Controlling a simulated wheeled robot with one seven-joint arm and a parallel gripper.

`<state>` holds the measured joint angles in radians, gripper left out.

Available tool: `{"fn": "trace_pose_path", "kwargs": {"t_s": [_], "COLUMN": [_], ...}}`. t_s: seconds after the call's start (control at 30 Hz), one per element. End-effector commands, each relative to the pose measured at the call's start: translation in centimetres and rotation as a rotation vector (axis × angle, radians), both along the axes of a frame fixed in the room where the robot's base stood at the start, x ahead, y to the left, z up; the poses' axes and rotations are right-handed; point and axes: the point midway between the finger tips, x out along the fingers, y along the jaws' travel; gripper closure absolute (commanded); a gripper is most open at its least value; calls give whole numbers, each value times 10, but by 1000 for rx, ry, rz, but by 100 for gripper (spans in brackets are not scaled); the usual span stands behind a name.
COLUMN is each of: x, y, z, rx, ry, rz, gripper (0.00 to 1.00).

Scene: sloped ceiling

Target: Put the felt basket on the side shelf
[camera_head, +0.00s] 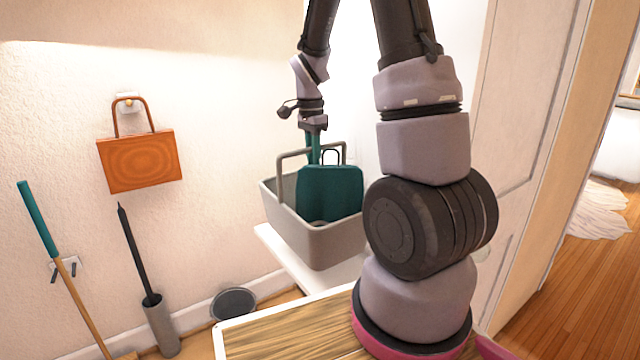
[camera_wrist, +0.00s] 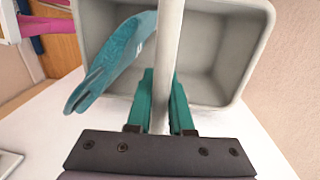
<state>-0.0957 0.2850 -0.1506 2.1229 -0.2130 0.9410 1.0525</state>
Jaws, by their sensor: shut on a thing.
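The felt basket (camera_head: 325,240) is a grey open box with a raised hoop handle; in the wrist view it fills the upper middle (camera_wrist: 245,50). My gripper (camera_head: 315,150) is shut on the handle, which runs between its teal fingers (camera_wrist: 163,95) in the wrist view. I cannot tell whether the basket touches the shelf.
A wooden-topped surface (camera_head: 265,335) stands in front of the shelf. An orange bag (camera_head: 140,160) hangs on the left wall. A teal-handled broom (camera_head: 45,230), a brush in a grey holder (camera_head: 160,325) and a dark round thing (camera_head: 233,303) stand along that wall.

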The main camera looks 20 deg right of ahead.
Motion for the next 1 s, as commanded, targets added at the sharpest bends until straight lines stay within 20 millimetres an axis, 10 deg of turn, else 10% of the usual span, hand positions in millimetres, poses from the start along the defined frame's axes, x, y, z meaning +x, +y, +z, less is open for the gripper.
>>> {"fn": "trace_pose_path", "kwargs": {"t_s": [1.0], "x": [4], "y": [-19], "z": [-68], "rx": [0], "ry": [0], "rz": [-3], "gripper": [100]}}
